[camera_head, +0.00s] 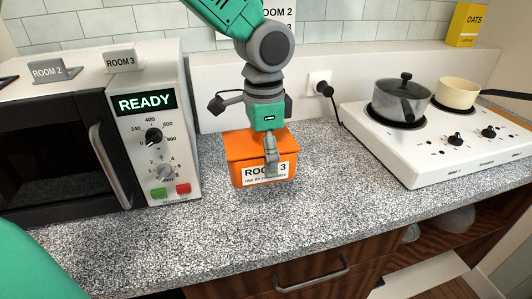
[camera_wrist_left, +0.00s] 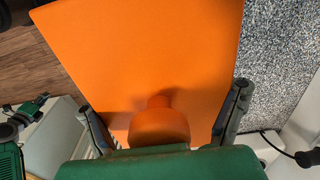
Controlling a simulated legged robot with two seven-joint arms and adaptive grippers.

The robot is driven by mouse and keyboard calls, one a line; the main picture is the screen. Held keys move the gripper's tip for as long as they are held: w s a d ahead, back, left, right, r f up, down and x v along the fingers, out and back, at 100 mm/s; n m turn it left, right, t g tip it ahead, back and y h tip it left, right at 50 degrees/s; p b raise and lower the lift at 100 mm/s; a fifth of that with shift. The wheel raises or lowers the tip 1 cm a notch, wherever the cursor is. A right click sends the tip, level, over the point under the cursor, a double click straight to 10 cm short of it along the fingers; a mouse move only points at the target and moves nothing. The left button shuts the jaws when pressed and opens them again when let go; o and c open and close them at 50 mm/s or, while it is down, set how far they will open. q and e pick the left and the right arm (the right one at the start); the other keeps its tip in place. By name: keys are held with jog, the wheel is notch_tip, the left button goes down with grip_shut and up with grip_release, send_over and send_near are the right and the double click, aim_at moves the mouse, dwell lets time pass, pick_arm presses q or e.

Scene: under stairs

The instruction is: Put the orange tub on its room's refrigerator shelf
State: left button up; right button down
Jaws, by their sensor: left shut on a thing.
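The orange tub (camera_head: 247,148) is in the middle of the head view, over the speckled counter. Its front carries a white label reading "ROOM 3" with small print below, partly covered by a finger. My left gripper (camera_head: 270,150) comes down from above and is shut on the tub. In the left wrist view, the tub's orange lid (camera_wrist_left: 150,50) with its round knob (camera_wrist_left: 160,122) fills the middle, between the two fingers of the left gripper (camera_wrist_left: 165,115). I cannot tell whether the tub touches the counter. My right gripper and a refrigerator are not in view.
A microwave (camera_head: 150,70) reading "READY" stands left, with ROOM 2 and ROOM 3 signs on top. A white cooktop (camera_head: 430,150) at right bears a lidded pot (camera_head: 400,100) and a cream pan (camera_head: 457,93). Counter (camera_head: 320,210) in front of the tub is clear.

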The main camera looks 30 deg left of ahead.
aim_at(273, 181)
pick_arm(q)
jog(key=shift+f, duration=0.1)
jog(key=d+f+n, duration=0.1)
jog(key=f+n, duration=0.1)
jog(key=s+d+f+n+b, duration=0.1)
jog(key=f+n, duration=0.1)
jog(key=s+d+f+n, duration=0.1)
jog(key=n, duration=0.2)
jog(key=shift+d+f+b, duration=0.2)
jog(key=shift+f+b, duration=0.2)
jog(key=shift+s+d+f+n, duration=0.3)
jog(key=shift+f+n, duration=0.1)
jog(key=shift+n, duration=0.2)
